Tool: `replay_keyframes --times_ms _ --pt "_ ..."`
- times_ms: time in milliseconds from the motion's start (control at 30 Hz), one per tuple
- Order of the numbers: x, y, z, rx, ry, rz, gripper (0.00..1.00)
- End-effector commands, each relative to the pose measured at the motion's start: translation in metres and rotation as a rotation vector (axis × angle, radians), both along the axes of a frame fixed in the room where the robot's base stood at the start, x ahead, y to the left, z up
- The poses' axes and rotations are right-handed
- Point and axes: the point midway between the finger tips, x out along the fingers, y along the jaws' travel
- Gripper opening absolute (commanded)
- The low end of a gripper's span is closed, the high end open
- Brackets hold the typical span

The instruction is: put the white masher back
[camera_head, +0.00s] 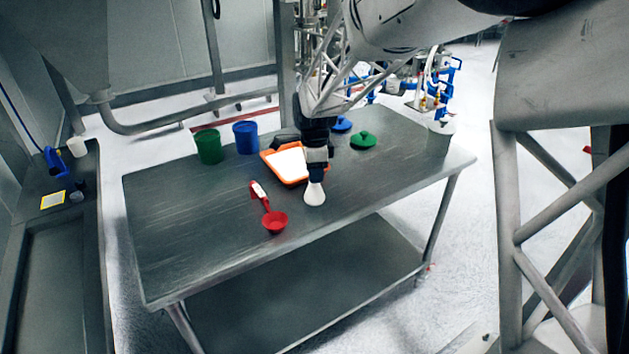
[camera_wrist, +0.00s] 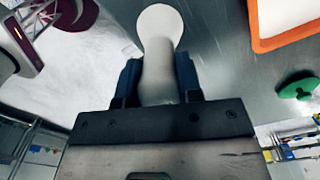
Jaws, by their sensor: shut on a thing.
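The white masher (camera_head: 314,194) hangs below my gripper (camera_head: 316,168) in the head view, with its rounded wide end down. It appears in front of the table's right-middle part, near the front edge. I cannot tell whether its end touches the table. In the wrist view the masher (camera_wrist: 159,28) stands out between the two blue fingers of my gripper (camera_wrist: 158,78), which are shut on its handle. The upper part of the handle is hidden by the gripper.
A white container (camera_head: 441,129) is at the far right corner. The table's left front is clear.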

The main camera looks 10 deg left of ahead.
Motion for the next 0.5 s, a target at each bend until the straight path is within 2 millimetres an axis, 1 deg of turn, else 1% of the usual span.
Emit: replay_keyframes --times_ms 100,367,500 --pt "0.0036 0.0018 0.001 0.001 -0.002 0.0 0.0" --pt "0.0036 0.0018 0.0008 0.001 -0.002 0.0 0.0" --pt "0.0033 0.0017 -0.0029 0.0 0.0 0.0 0.0"
